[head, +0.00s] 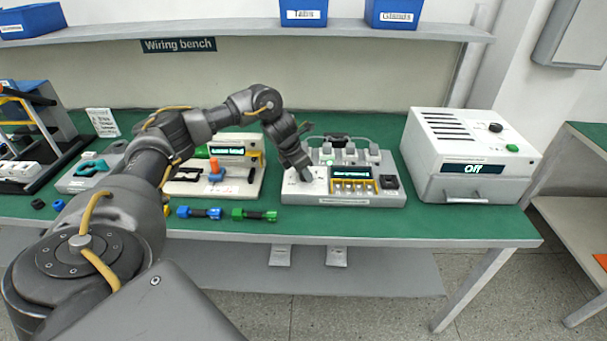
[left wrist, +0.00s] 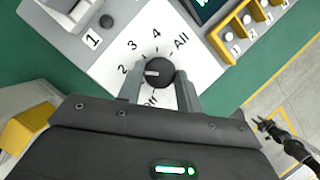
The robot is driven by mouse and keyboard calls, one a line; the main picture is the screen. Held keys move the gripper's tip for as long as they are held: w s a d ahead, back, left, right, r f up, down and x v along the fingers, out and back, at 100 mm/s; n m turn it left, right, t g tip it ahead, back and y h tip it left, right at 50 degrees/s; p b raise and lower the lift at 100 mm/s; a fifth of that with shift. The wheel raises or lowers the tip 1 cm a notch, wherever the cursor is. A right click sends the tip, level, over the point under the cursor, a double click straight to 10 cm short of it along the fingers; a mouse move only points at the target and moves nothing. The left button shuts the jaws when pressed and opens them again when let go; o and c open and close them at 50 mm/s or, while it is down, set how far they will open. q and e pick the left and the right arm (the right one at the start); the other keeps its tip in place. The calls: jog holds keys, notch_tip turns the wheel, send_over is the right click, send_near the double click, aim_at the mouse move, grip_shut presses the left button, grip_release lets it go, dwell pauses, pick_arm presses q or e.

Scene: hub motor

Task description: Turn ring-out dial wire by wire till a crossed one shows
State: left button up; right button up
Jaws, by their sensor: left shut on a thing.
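The ring-out tester (head: 350,198) is a pale box on the green bench with a small lit display (head: 352,171), too small to read. Its round black dial (left wrist: 160,72) shows in the left wrist view, ringed by the marks 2, 3, 4, All and a partly covered Off. The dial's white pointer line points left, just below the 2. My left gripper (head: 304,174) is shut on the dial, with one finger on each side of it in the left wrist view (left wrist: 159,90). My right gripper (left wrist: 268,130) seems to show small at that view's lower right, over the floor.
A white box (head: 466,150) reading Off stands right of the tester. Left of it are a second instrument (head: 230,149) and blue (head: 198,213) and green (head: 253,214) tools near the front edge. Blue bins (head: 303,12) sit on the shelf above.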

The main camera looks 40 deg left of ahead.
pick_arm(q)
jog(key=o, duration=1)
jog(key=shift+s+r, duration=0.1)
jog(key=shift+r, duration=0.3)
jog(key=shift+p+v, duration=0.4)
jog(key=shift+v, duration=4.6)
pick_arm(e)
jog(key=shift+r, duration=0.3)
